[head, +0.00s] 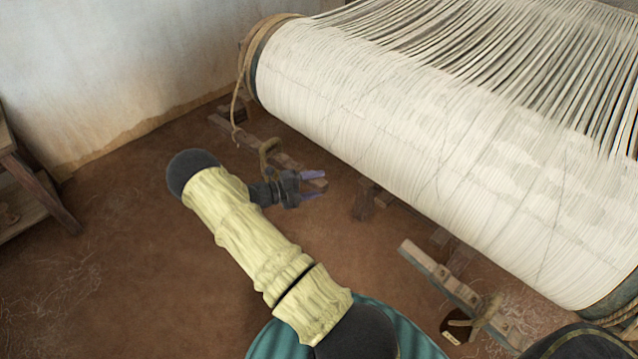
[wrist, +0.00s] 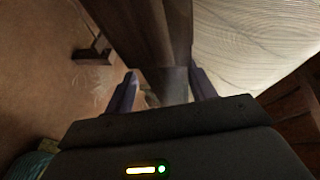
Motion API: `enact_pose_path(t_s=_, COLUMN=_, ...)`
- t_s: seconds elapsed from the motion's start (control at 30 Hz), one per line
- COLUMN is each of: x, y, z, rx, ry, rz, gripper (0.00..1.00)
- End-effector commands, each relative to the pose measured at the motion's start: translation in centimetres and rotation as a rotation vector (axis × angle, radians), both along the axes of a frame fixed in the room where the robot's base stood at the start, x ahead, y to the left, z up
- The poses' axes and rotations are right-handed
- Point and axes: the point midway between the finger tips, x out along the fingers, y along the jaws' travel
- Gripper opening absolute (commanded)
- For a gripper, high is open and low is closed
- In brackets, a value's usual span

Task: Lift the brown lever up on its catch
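A brown wooden lever (head: 285,160) slants down to the right below the left end of the big white warp roll. A loop of rope hangs over its middle. My gripper (head: 322,184) is at its lower right end, with two purple fingers apart. In the wrist view, the brown lever (wrist: 150,35) comes in from the top and its greyish end lies between the fingertips of my gripper (wrist: 163,85). A gap shows beside the left finger. I cannot tell whether the right finger touches the lever. I cannot make out the catch.
The white warp roll (head: 440,150) stretches across the right, close to my gripper. A second wooden bar with rope (head: 440,278) lies at the lower right. A wooden bench (head: 40,190) stands at the left edge.

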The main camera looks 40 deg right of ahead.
Motion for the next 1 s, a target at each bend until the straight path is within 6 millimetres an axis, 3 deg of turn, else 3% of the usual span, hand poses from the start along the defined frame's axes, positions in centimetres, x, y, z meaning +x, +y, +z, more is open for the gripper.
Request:
enact_pose_path(t_s=0.7, x=3.6, y=13.5, z=1.8, rx=0.003, ry=-0.004, rz=0.006, gripper=0.53)
enact_pose_path(t_s=1.0, x=4.0, y=15.2, z=2.1, rx=0.002, ry=-0.001, rz=0.004, gripper=0.53)
